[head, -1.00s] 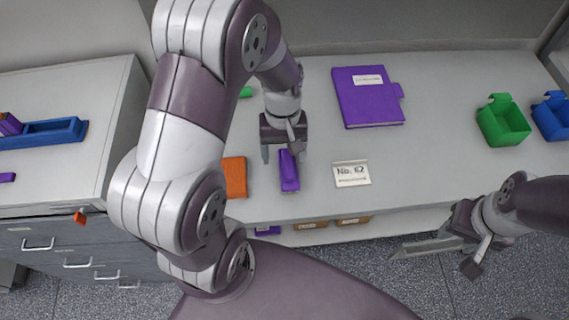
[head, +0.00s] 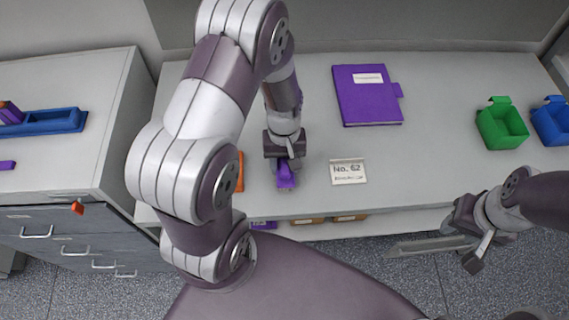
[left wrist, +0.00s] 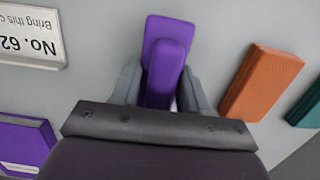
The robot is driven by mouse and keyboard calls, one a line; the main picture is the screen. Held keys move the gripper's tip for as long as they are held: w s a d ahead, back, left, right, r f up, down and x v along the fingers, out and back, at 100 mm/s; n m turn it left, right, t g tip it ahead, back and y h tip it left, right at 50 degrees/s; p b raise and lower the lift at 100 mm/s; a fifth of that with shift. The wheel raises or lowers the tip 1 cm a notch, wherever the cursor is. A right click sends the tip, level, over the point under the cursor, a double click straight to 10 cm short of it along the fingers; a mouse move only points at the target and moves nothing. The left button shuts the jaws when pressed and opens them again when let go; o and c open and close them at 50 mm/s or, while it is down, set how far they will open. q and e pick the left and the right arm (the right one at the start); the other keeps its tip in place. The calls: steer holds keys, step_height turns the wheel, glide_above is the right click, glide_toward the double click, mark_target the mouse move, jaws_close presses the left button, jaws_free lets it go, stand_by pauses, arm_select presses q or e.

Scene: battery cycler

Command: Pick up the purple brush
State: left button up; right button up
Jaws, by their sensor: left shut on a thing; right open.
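The purple brush (head: 286,181) is at the front part of the table, under my left gripper (head: 285,172). In the left wrist view the purple brush (left wrist: 165,60) lies between the two grey fingers of my left gripper (left wrist: 162,92), which is shut on it. Part of the brush is hidden by the gripper in the head view. My right gripper (head: 462,240) is open and empty, out in front of the table at the right.
A card marked No. 62 (head: 348,172) stands right of the brush. An orange block (left wrist: 260,82) lies beside it, with a teal one (left wrist: 306,105) beyond. A purple book (head: 367,96), green bin (head: 502,124) and blue bin (head: 551,121) sit further off.

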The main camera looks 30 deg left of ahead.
arm_select(q)
steer(key=shift+w+r, duration=0.15)
steer(key=shift+r, duration=0.3)
step_height(320, 180, up, 3)
steer(key=shift+f, duration=0.15)
steer(key=s+d+r, duration=0.6)
steer(key=s+r, duration=0.1)
steer(key=s, duration=0.3)
steer(key=shift+r+b, duration=0.2)
steer(key=shift+b, duration=0.2)
steer(key=shift+s, duration=0.1)
steer(key=shift+o, duration=0.9)
